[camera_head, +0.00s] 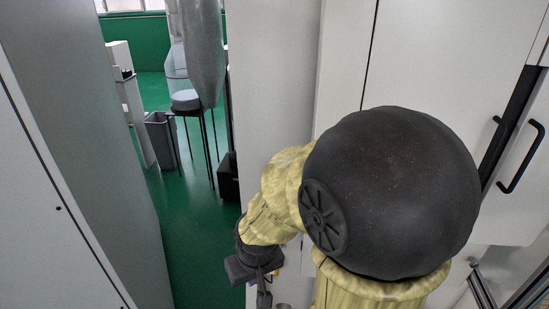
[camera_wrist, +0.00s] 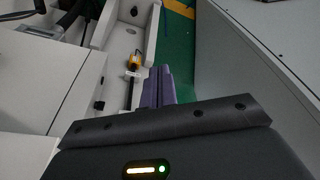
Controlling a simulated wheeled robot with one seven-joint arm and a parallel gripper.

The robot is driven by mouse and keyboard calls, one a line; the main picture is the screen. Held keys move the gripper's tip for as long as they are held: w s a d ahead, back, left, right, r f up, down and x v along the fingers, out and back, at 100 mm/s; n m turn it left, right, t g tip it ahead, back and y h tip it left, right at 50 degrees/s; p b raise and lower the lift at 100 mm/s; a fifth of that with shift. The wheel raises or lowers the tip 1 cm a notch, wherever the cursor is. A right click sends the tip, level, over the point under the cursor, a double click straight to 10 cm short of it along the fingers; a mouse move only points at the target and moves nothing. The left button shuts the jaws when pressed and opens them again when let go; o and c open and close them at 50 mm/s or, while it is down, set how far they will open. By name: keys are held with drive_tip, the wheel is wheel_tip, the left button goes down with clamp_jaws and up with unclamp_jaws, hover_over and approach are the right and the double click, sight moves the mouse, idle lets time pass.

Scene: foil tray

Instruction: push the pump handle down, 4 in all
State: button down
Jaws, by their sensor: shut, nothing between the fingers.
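My gripper (camera_wrist: 158,86) shows its purple fingers in the wrist view, together and with nothing between them. In the head view my gripper (camera_head: 264,297) hangs at the lower middle, partly cut off by the bottom edge. A small yellow and black upright item (camera_wrist: 133,64) stands in the wrist view inside a white recess, beyond and left of the fingertips, apart from them. I cannot tell whether it is the pump. No pump handle is clearly seen in the head view, where my arm hides much of the lower right. No foil tray is clearly seen.
White cabinets with black handles (camera_head: 521,157) stand at the right. A grey panel (camera_head: 85,120) stands at the left. Between them is a narrow green floor strip (camera_head: 190,245). A stool (camera_head: 187,101) and a grey bin (camera_head: 161,138) stand farther back.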

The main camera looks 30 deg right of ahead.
drive_tip(key=shift+w, duration=0.45)
drive_tip(key=shift+s, duration=0.1)
drive_tip(key=w+d+r+m+t+h+p, duration=0.1)
drive_tip(key=w+d+r+m+p, duration=0.4)
drive_tip(key=w, duration=0.3)
drive_tip(key=w+d+r+m+t+h+p, duration=0.2)
drive_tip(key=w+d+r+m+p, duration=0.3)
drive_tip(key=w+d+r+p, duration=0.1)
drive_tip(key=w+d+r+m+t+h+p, duration=0.1)
drive_tip(key=w+d+r+m+p, duration=0.3)
drive_tip(key=w, duration=0.8)
drive_tip(key=shift+d+r+m+t+p, duration=0.15)
drive_tip(key=shift+d+r+t+p, duration=0.2)
drive_tip(key=shift+r+p, duration=0.4)
drive_tip(key=shift+d+r+m+t+p, duration=0.1)
drive_tip(key=shift+d+r+p, duration=0.4)
drive_tip(key=shift+r+p, duration=0.2)
drive_tip(key=shift+d+r+m+t+p, duration=0.15)
drive_tip(key=shift+d+r+t+p, duration=0.2)
drive_tip(key=shift+r+p, duration=0.35)
wheel_tip(320, 180, down, 9)
drive_tip(key=b, duration=0.7)
